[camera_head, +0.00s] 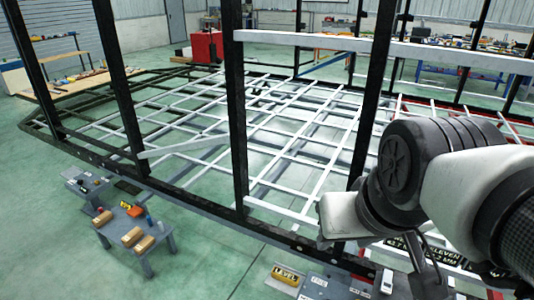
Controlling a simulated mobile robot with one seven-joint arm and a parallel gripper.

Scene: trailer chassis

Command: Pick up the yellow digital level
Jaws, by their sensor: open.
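The yellow digital level (286,275), marked "LEVEL", lies on a grey surface at the bottom of the head view, just outside the chassis's front rail. My gripper (428,272) hangs at the lower right, below my white and dark arm links, and is partly hidden against the frame behind it. It is open and stands well to the right of the level, apart from it. I see nothing held in it, but its fingertips are hard to make out.
The trailer chassis (190,205) with black uprights and white crossbars fills the middle. A grey bench (165,238) with boxes and tools stands at the lower left. A small white device (387,281) sits right of the level. Green floor is clear between bench and level.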

